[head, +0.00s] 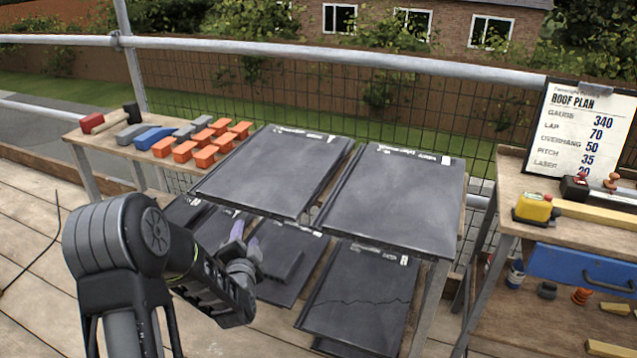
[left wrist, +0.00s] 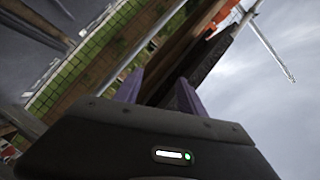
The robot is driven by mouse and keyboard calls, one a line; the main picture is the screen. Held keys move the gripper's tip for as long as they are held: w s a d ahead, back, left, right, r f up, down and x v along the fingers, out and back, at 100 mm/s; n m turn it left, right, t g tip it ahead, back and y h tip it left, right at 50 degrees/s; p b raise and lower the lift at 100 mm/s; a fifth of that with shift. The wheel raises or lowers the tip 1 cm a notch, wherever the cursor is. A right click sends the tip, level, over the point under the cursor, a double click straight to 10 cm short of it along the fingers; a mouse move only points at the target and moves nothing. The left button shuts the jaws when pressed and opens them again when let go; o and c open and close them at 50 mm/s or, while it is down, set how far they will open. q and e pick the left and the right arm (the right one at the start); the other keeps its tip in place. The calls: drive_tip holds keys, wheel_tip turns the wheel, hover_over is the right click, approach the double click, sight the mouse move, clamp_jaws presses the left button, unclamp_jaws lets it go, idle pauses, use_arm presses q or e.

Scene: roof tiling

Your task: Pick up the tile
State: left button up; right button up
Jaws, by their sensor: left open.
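Two dark grey roof tiles lie side by side on top of the rack, a left tile (head: 275,172) and a right tile (head: 396,200). On the lower level lie a tile with a crack across it (head: 355,300) and other dark tiles (head: 284,258), partly hidden by my arm. My left gripper (head: 245,239) is open, its purple fingers pointing up just below the near edge of the top left tile. I cannot tell whether they touch it. In the left wrist view the open fingers (left wrist: 158,92) have no tile clearly between them. My right gripper is out of view.
Orange blocks (head: 184,151), a blue tool (head: 152,137) and a red-and-black mallet (head: 104,120) lie left of the tiles. A bench at right holds a roof plan board (head: 585,130) and a yellow tape measure (head: 534,208). A railing (head: 350,55) runs behind.

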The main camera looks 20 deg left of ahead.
sight(245, 201)
use_arm(q)
drive_tip(key=r+m, duration=0.1)
drive_tip(key=r+m+t, duration=0.1)
drive_tip(key=r, duration=0.1)
drive_tip(key=r+m+y, duration=0.1)
drive_tip(key=shift+w+r+t, duration=0.15)
drive_tip(key=shift+w+t, duration=0.1)
drive_tip(key=shift+t, duration=0.05)
drive_tip(key=shift+a+r+m+y, duration=0.2)
drive_tip(key=shift+r+m+y, duration=0.1)
drive_tip(key=shift+m, duration=0.7)
drive_tip(key=shift+x, duration=1.25)
drive_tip(key=shift+w, duration=0.1)
drive_tip(key=x, duration=0.5)
drive_tip(key=shift+w, duration=0.1)
